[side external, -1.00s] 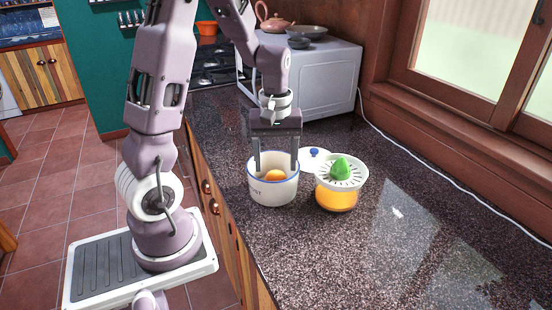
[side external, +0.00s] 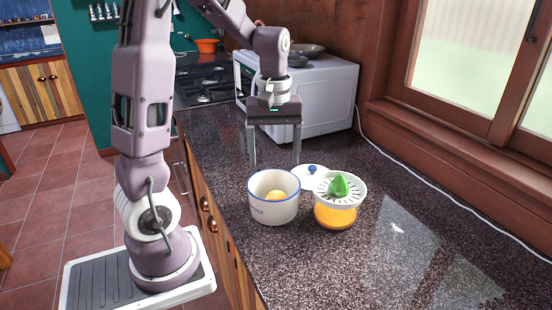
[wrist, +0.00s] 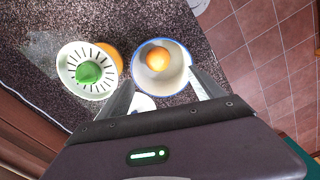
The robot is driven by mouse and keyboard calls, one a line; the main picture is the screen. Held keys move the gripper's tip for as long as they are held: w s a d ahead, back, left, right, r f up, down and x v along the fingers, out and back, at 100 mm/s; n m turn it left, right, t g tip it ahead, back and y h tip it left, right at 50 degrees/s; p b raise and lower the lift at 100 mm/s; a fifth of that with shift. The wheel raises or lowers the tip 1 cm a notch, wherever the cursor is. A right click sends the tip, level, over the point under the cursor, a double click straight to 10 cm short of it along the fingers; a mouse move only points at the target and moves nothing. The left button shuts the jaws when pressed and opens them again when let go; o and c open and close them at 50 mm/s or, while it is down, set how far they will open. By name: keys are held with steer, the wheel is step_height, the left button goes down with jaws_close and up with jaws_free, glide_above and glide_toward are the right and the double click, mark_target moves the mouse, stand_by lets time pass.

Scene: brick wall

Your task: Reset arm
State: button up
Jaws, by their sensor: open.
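My gripper (side external: 274,160) is open and empty. It hangs above the countertop, behind the white pot in the side view, with its two fingers spread wide. It also shows in the wrist view (wrist: 163,90), where its fingers reach toward the pot. The white pot (side external: 272,211) with a blue rim stands upright on the counter. A round orange-yellow fruit (side external: 275,196) lies inside it, and the wrist view shows the fruit (wrist: 158,59) from above. The fingers are apart from both the pot and the fruit.
A juicer (side external: 336,213) with a green top (side external: 339,187) stands just right of the pot. A white lid (side external: 312,171) with a blue knob lies behind them. A microwave (side external: 325,95) stands behind my gripper. The counter's front right is clear.

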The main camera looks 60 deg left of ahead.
steer(key=s+d+r+m+t, duration=0.2)
steer(key=s+d+r+m, duration=0.1)
steer(key=s+d+m, duration=0.3)
steer(key=s+d+r+m+t, duration=0.3)
steer(key=s+d+m, duration=0.4)
steer(key=d, duration=0.3)
steer(key=shift+r+t, duration=0.3)
steer(key=shift+r, duration=0.35)
